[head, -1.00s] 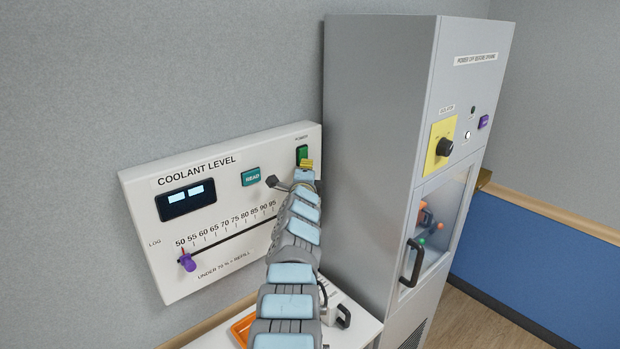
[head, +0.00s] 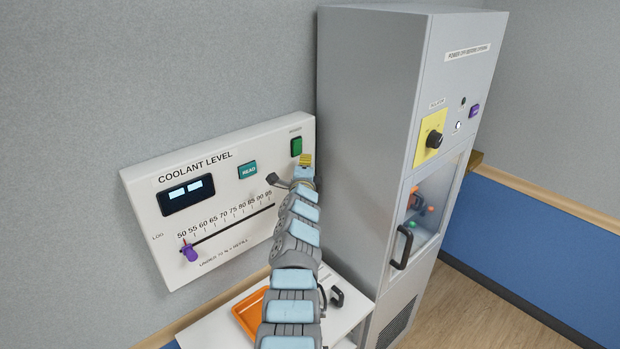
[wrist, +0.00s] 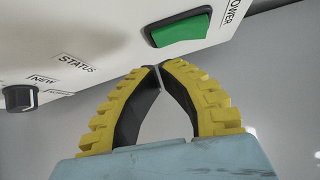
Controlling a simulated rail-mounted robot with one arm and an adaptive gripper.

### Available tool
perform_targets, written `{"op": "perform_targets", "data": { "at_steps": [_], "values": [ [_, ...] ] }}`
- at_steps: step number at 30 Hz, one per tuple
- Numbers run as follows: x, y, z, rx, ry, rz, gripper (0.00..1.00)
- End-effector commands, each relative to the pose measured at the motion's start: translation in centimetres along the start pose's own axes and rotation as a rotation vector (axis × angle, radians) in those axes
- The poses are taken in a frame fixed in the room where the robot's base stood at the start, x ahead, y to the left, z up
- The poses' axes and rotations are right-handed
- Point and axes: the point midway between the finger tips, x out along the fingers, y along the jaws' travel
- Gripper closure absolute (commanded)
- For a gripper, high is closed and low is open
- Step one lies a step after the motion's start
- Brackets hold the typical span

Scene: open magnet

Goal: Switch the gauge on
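The gauge is a white wall panel (head: 222,165) marked COOLANT LEVEL. Its dark display (head: 187,194) shows two lit white blocks. The green POWER rocker switch (head: 296,146) is at the panel's upper right; in the wrist view the green rocker (wrist: 180,28) sits in a dark frame. My gripper (head: 307,158) is just below the switch in the head view. Whether the tips touch the panel is unclear.
A teal READ button (head: 249,168) and a slider with a purple knob (head: 189,252) are on the panel. A tall grey cabinet (head: 365,130) stands close on the right. An orange tray (head: 247,314) lies on the white shelf below. The wrist view shows a black knob (wrist: 19,97).

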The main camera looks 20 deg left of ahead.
Motion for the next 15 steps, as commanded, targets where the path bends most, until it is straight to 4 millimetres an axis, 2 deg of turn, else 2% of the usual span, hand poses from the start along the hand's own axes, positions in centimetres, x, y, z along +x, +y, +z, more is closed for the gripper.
{"op": "perform_targets", "data": {
  "at_steps": [10, 15],
  "values": [
    [-1.4, -0.4, -1.2, 0.001, -0.001, -0.002, 1.0],
    [-2.3, 0.1, -1.1, 0.005, 0.003, 0.002, 1.0]
  ]
}}
